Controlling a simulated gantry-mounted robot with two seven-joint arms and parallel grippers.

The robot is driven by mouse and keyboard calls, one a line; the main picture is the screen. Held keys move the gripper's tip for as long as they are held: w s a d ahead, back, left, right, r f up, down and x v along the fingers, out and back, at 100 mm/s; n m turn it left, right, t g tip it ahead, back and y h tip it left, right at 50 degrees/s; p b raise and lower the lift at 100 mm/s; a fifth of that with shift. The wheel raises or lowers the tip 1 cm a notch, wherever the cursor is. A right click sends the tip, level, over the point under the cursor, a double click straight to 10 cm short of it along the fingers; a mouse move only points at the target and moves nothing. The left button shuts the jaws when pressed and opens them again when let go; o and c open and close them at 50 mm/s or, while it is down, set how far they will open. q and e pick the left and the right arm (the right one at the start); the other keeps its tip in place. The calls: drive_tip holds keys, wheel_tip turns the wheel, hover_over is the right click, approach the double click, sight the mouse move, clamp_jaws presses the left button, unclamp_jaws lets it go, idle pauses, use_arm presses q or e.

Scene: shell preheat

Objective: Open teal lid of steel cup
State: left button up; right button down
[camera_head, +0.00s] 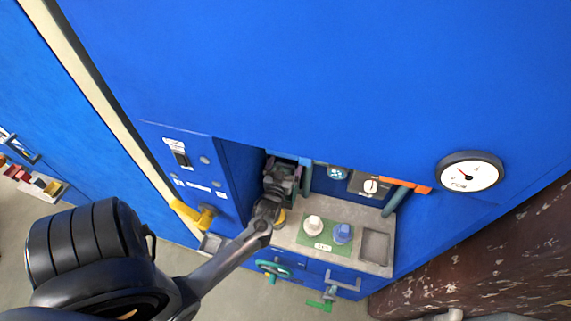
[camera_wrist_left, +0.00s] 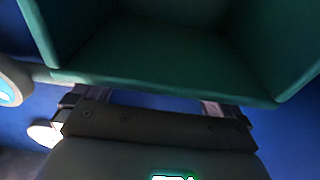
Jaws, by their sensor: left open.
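My left gripper (camera_head: 284,174) reaches into the recess in the blue cabinet, at the left end of its grey counter. The wrist partly hides what is behind it. In the left wrist view the gripper's jaws (camera_wrist_left: 145,99) are apart, and a large dark teal hollow shape (camera_wrist_left: 170,86) with raised walls fills the upper part, very close to them. I cannot tell whether they touch, or whether this shape is the teal lid. No steel cup can be made out clearly in either view. My right gripper is not in view.
The grey counter (camera_head: 353,212) carries a white knob (camera_head: 313,224) and a blue knob (camera_head: 342,233) on a green plate. An orange bar (camera_head: 405,184) and a round gauge (camera_head: 470,173) are to the right. A yellow handle (camera_head: 190,213) and a green handwheel (camera_head: 273,268) are on the cabinet front.

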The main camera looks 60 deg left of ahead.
use_arm(q)
drive_tip(key=c, duration=1.4)
drive_tip(key=shift+d+r, duration=0.1)
drive_tip(key=shift+r, duration=0.05)
drive_tip(key=s+d+p, duration=0.2)
drive_tip(key=p, duration=0.1)
drive_tip(key=shift+s+r, duration=0.15)
drive_tip(key=shift+r, duration=0.25)
drive_tip(key=shift+s+d+f, duration=0.1)
drive_tip(key=shift+s+d, duration=0.1)
drive_tip(key=shift+d, duration=0.05)
drive_tip(key=shift+f, duration=0.1)
drive_tip(key=o, duration=1.4)
